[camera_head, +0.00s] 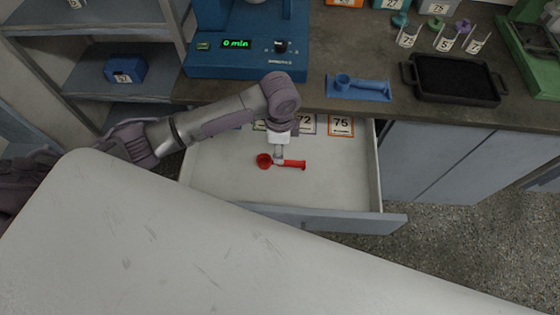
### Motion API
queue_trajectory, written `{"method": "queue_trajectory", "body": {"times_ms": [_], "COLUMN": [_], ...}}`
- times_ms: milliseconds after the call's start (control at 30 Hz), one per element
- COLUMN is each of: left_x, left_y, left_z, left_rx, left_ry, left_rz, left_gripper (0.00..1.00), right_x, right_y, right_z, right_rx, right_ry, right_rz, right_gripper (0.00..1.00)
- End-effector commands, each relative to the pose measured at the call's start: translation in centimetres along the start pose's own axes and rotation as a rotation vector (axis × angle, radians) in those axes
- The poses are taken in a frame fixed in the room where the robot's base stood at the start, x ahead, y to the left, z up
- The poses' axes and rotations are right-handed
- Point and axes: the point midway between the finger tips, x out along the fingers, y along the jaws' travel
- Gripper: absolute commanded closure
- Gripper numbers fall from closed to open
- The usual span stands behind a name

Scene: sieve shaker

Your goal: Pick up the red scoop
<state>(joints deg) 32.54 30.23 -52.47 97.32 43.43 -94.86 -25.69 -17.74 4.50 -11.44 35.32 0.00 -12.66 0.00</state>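The red scoop (293,164) lies in the open drawer (335,180), with its round bowl to the left and its handle to the right. My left gripper (279,156) reaches down from above into the drawer, at the scoop between bowl and handle. Its fingertips are small here and overlap the scoop. I cannot tell whether they are closed on it. My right gripper is not in view.
The drawer front (350,220) stands out from the counter. Numbered cards (341,126) lie at the drawer's back. On the counter are a blue machine reading "0 min" (236,44), a blue scoop on a blue holder (358,87) and a black tray (454,98).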

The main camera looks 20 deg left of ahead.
Motion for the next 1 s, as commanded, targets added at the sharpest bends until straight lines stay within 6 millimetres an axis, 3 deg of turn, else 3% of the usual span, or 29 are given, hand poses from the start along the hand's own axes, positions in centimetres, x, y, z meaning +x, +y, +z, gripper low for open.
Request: {"method": "queue_trajectory", "body": {"times_ms": [133, 267, 600, 867, 1000], "left_x": [1.9, 2.6, 7.1, 7.5, 7.5], "left_y": [0.1, 0.0, 0.0, 0.0, 0.0], "left_z": [-0.1, -0.1, -0.3, -0.3, -0.3], "left_rx": [-0.001, 0.000, -0.001, 0.001, 0.000], "left_ry": [0.001, 0.000, -0.001, 0.000, 0.000], "left_rz": [0.002, 0.001, 0.000, -0.001, -0.001], "left_gripper": [0.46, 0.46, 0.46, 0.46, 0.65], "right_x": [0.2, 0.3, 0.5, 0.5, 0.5], "right_y": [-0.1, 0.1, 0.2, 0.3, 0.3], "right_z": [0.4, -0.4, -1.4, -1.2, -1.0], "right_rx": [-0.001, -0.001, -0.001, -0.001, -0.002], "right_ry": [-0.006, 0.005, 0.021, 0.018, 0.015], "right_rz": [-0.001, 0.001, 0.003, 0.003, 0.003], "right_gripper": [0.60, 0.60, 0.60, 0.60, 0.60]}}
